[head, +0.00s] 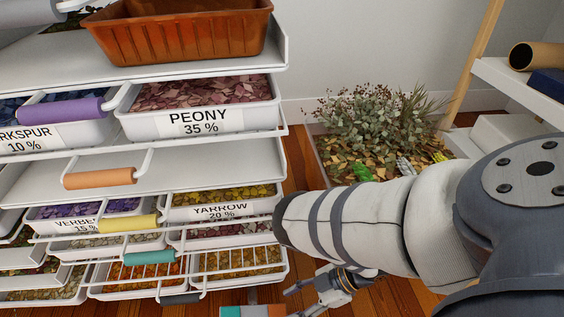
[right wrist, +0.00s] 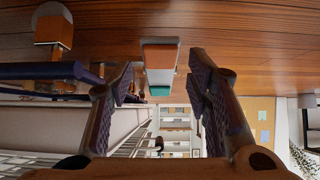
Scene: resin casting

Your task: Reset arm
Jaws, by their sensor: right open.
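My right arm crosses the right half of the head view. Its gripper (head: 308,299) hangs low, just right of the wire drawer rack (head: 283,70). In the right wrist view the two fingers of this gripper (right wrist: 162,88) are spread wide with nothing clamped between them. A small block with teal, white and orange parts (head: 252,312) shows at the bottom edge of the head view, left of the fingers. A similar block (right wrist: 160,60) shows beyond the open fingers in the right wrist view. My left gripper cannot be made out.
The rack holds labelled bins of dried petals, such as the Peony bin (head: 198,122) and Yarrow bin (head: 222,206). A brown tray (head: 180,38) sits on top. A planter (head: 315,160) of dried plants stands behind my arm. White shelves (head: 520,85) stand at right.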

